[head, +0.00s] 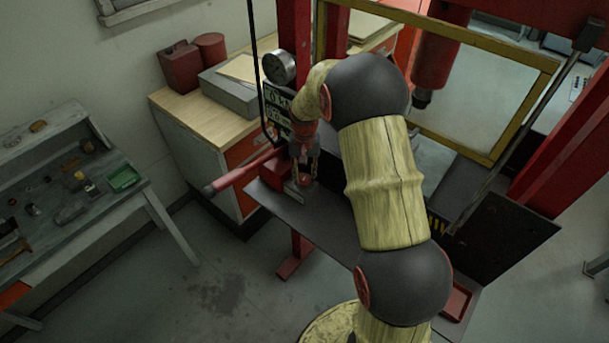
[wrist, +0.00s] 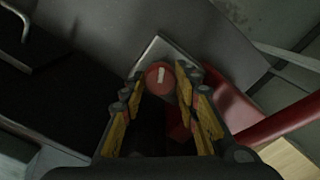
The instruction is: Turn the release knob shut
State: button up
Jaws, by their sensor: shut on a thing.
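The release knob (wrist: 160,80) is a round red knob with a white mark on its face, in the upper middle of the wrist view. It sits in front of a grey metal bracket or plate (wrist: 163,50). My gripper (wrist: 163,88) has its yellow-and-dark fingers on either side of the knob, shut on it. In the head view my gripper (head: 305,172) points down at the pump unit at the press's left post. The knob is small there and mostly hidden by my gripper.
A red pump lever (head: 240,172) sticks out to the left of the unit, and its bar (wrist: 285,122) shows at right in the wrist view. A pressure gauge (head: 279,67) stands above. The yellow-framed guard (head: 540,85) is to the right. A workbench (head: 70,190) stands far left, with clear floor between.

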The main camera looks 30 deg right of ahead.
aim_at(304, 176)
jog(key=m, duration=0.5)
jog(key=shift+m, duration=0.3)
dwell(0.4)
jog(key=o, duration=0.9)
jog(key=shift+c, duration=0.2)
notch_tip(304, 176, up, 12)
dwell(0.5)
